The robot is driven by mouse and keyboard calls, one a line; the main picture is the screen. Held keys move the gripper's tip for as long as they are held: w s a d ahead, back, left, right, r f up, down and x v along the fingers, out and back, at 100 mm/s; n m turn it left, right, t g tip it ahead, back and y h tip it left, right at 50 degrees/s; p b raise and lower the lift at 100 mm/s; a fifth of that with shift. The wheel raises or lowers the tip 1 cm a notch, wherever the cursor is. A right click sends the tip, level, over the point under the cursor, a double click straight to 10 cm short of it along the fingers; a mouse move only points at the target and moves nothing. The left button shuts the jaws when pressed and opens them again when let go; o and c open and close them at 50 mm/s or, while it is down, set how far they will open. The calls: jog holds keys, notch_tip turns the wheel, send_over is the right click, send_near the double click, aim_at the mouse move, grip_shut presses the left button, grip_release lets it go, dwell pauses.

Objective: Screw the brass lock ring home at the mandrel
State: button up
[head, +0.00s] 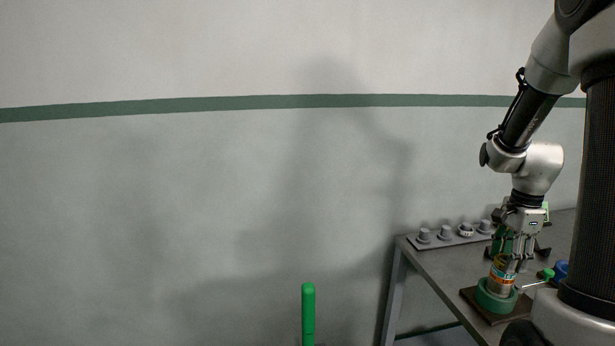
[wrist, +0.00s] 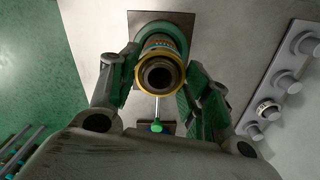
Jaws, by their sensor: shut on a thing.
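The brass lock ring (wrist: 141,84) shows as a yellow band around the top of the mandrel (wrist: 158,76) in the wrist view. In the head view the ring (head: 501,262) is at the upper part of the upright mandrel (head: 500,284), which has orange and teal bands. The mandrel stands in a round green vise (head: 496,300) on a dark plate. My gripper (wrist: 162,66) points down over it, its green-padded fingers on either side, shut on the ring. It also shows in the head view (head: 513,262). The ring's thread is hidden.
A rail (head: 456,239) with several grey pegs runs along the table's back; one peg carries a pale ring (head: 466,230). A blue object (head: 561,269) lies to the right. A green post (head: 308,312) stands left of the table.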

jog(key=m, duration=0.7)
jog(key=shift+m, duration=0.3)
jog(key=m, duration=0.6)
jog(key=shift+m, duration=0.4)
jog(key=o, duration=1.1)
jog(key=shift+c, duration=0.2)
